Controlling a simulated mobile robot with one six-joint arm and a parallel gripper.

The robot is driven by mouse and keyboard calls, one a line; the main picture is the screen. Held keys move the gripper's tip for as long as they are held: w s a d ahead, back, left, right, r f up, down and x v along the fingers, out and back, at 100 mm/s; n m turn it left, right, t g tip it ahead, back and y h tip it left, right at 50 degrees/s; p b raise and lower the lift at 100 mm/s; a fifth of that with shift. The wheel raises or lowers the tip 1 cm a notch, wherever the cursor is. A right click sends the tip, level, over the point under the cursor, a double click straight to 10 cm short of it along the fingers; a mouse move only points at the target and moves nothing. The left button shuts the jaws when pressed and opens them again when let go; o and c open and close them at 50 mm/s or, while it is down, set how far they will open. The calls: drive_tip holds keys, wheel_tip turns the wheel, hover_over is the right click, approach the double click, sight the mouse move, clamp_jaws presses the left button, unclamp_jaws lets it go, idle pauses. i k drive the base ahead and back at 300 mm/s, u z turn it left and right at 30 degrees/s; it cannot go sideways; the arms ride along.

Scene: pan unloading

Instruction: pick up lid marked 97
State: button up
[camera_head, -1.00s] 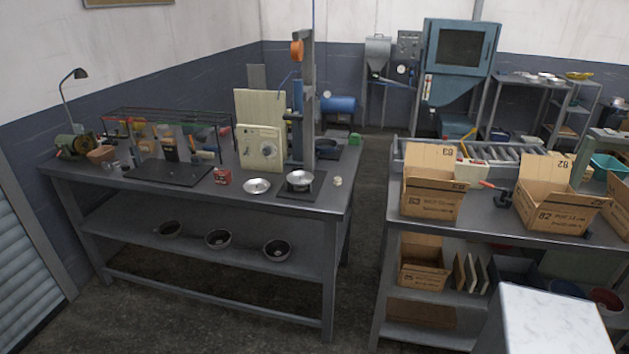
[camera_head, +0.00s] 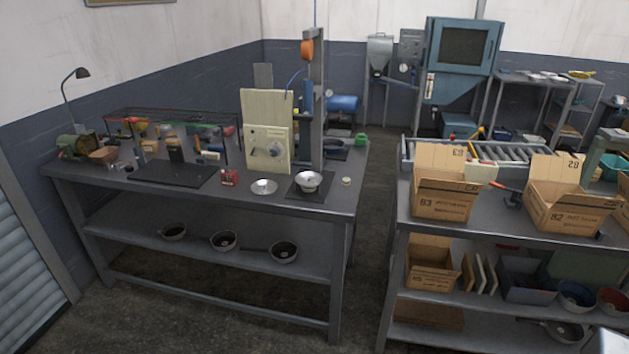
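A round silver lid (camera_head: 264,187) lies on the front of the left workbench (camera_head: 120,187). A silver pan or lidded pan (camera_head: 308,181) sits just right of it on a dark square plate (camera_head: 325,190). No number 97 can be read on either; they are too small. Several dark pans stand on the bench's lower shelf, including one at the left (camera_head: 173,231), one in the middle (camera_head: 223,240) and one at the right (camera_head: 284,251). My gripper is not in view.
A small red box (camera_head: 229,178) and a pale control panel (camera_head: 268,148) stand near the lid. A post rises behind the pan. The right bench holds cardboard boxes marked 83 (camera_head: 440,197) and 82 (camera_head: 567,208). A floor aisle (camera_head: 376,240) runs between the benches.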

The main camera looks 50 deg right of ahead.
sight(316, 178)
drive_tip(key=u, duration=0.05)
drive_tip(key=i, duration=1)
drive_tip(key=z, duration=0.1)
